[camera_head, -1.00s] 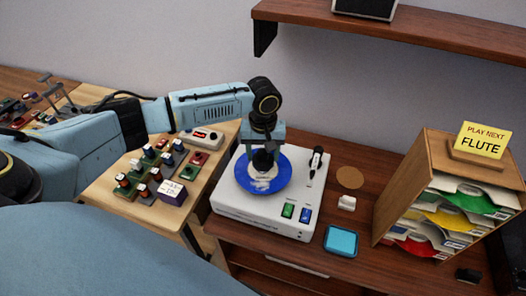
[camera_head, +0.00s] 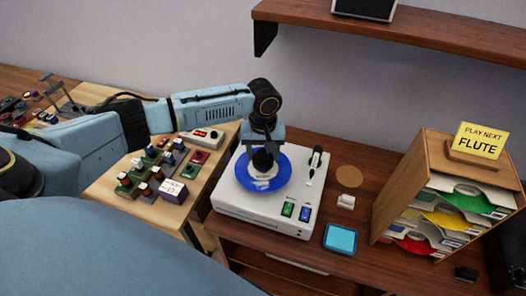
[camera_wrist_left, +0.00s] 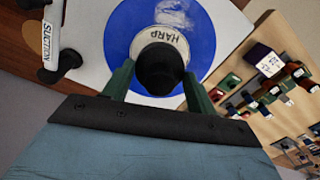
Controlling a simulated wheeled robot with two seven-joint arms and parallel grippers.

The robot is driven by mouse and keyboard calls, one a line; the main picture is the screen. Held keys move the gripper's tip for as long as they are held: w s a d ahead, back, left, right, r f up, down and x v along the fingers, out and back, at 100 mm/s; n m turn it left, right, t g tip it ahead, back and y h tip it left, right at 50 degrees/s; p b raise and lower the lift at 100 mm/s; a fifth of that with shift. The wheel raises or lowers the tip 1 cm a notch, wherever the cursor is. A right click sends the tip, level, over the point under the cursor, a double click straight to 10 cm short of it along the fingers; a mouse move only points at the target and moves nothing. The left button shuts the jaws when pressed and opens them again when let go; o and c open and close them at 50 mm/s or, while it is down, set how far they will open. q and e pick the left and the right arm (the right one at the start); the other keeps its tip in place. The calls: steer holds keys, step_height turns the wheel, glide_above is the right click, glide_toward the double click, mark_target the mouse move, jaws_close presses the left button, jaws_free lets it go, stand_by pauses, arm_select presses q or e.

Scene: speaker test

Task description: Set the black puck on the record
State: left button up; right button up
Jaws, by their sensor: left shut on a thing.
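The blue record (camera_head: 268,180) lies on the white turntable (camera_head: 240,200), and its pale label reading HARP shows in the left wrist view (camera_wrist_left: 168,38). The black puck (camera_head: 262,160) is over the middle of the record; it also shows in the left wrist view (camera_wrist_left: 160,68). My left gripper (camera_head: 263,150) is shut on the puck, with its green fingers on either side of it in the left wrist view (camera_wrist_left: 158,85). I cannot tell whether the puck touches the label. My right gripper is not in view.
Green and blue buttons (camera_head: 296,212) are at the turntable's front. A record rack (camera_head: 410,180) with a FLUTE sign stands right. A cork disc (camera_head: 349,176) and a cyan pad (camera_head: 341,239) lie between.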

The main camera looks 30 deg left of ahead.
arm_select(q)
steer(key=shift+f+b, duration=0.35)
steer(key=shift+f, duration=0.85)
stand_by(0.4)
steer(key=o, duration=1.6)
step_height(320, 180, up, 5)
steer(key=p, duration=0.5)
steer(key=shift+p, duration=0.35)
